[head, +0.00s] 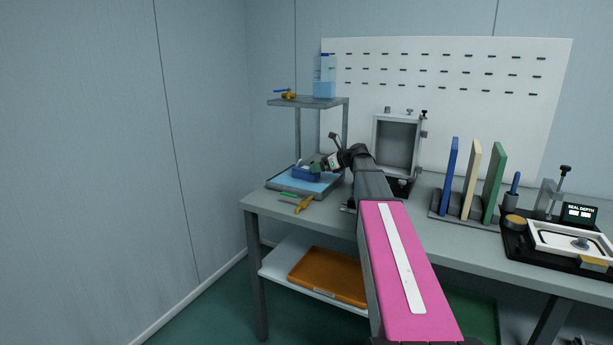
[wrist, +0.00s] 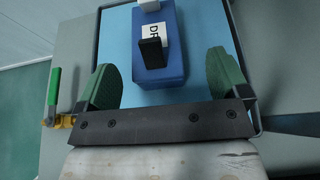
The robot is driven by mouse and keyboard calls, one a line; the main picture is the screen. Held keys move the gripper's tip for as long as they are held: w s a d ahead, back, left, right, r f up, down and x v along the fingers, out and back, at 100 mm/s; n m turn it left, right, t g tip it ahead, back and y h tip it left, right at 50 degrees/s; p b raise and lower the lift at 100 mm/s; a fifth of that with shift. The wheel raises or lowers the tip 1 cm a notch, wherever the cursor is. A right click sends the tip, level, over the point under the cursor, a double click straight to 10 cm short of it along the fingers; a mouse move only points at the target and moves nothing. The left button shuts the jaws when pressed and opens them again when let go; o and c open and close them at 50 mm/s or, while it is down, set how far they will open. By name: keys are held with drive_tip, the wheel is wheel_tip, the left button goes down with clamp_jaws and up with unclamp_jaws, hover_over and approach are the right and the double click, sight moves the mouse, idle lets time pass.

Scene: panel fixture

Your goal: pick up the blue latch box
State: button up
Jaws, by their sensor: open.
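The blue latch box (wrist: 157,69) lies on a tray with a light blue mat (wrist: 113,50). It bears a white label with dark letters, partly covered by a black latch (wrist: 152,53). My gripper (wrist: 163,76) is open, with one green fingertip on each side of the box's near end. Gaps of blue mat show between the fingertips and the box; I cannot tell the height of the fingers above the mat. In the head view, the box (head: 306,174) sits in the tray (head: 291,184) at the left of the bench, with my gripper (head: 317,167) at its right end.
A grey shelf (head: 308,102) on posts stands behind the tray, holding a brass valve (head: 289,95) and a bottle (head: 324,80). A green-handled brass valve (wrist: 54,98) lies beside the tray. A metal frame fixture (head: 397,145) and upright panels (head: 470,180) stand to the right.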

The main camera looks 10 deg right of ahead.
sight(306, 174)
drive_tip(key=x, duration=0.5)
drive_tip(key=shift+s+a+f, duration=0.1)
drive_tip(key=shift+a+f, duration=0.05)
drive_tip(key=shift+a, duration=0.25)
drive_tip(key=c, duration=1.3)
drive_tip(key=shift+o, duration=0.2)
